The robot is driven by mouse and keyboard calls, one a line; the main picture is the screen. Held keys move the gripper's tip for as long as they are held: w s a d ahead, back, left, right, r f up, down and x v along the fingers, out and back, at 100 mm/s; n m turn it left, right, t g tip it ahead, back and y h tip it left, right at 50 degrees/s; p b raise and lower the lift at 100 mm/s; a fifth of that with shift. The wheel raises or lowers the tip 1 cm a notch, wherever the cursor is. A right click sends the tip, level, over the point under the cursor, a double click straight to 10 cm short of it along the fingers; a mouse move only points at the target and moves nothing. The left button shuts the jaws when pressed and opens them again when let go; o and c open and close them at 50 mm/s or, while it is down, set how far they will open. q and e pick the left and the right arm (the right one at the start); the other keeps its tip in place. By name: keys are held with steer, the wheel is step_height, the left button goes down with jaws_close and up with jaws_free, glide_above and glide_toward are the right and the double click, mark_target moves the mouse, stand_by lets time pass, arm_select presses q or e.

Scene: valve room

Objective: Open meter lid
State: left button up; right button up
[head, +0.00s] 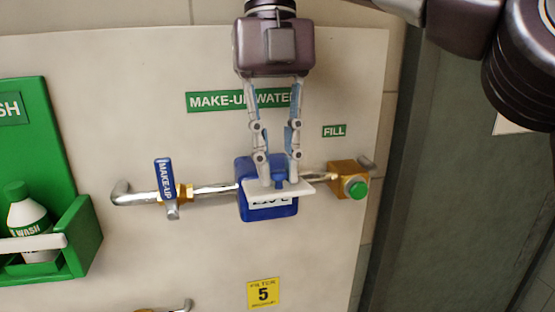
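The meter is a blue box (256,172) on the pipe at the middle of the wall panel. A white plate, seemingly its lid (303,188), sticks out from its front. Part of a white display with dark characters (270,203) shows below the plate; its upper part is hidden. My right gripper (279,181) comes down from above, with its fingertips at the plate's top side. The fingertips are apart, with a small blue piece between them. I cannot tell whether they grip it. My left gripper is out of view.
A blue MAKE-UP valve handle (164,178) is on the pipe left of the meter. A brass valve with a green button (356,188) is on the right. A green wash station (85,235) with a bottle stands at left.

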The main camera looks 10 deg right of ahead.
steer(key=o, duration=0.4)
steer(key=shift+f, duration=0.15)
steer(key=shift+o, duration=0.2)
steer(key=shift+w, duration=0.1)
